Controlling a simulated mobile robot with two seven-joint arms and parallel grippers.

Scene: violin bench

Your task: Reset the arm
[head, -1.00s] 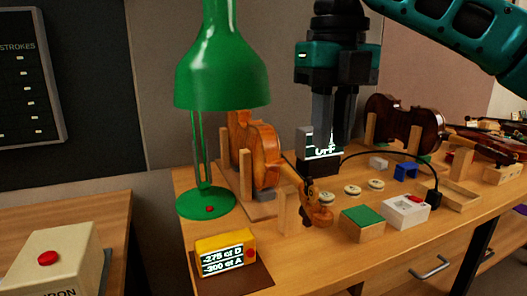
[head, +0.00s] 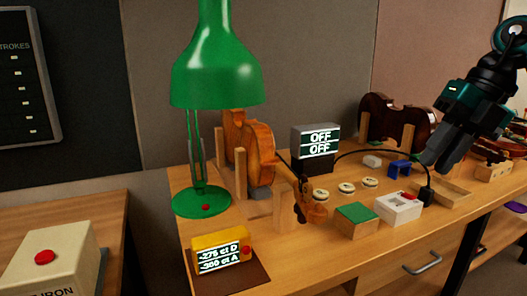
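My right gripper (head: 447,158) hangs tilted over the right part of the bench, near the wooden tray (head: 455,193). Its dark fingers look close together, and I cannot tell whether they are open or shut. I see nothing clearly held in it. My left gripper is not in view. The bench (head: 325,262) carries a violin (head: 250,150) standing in a wooden cradle, and a display box (head: 315,145) reading OFF on two lines.
A green lamp (head: 215,75) stands at the bench's left. A dark violin body (head: 393,122) stands behind.

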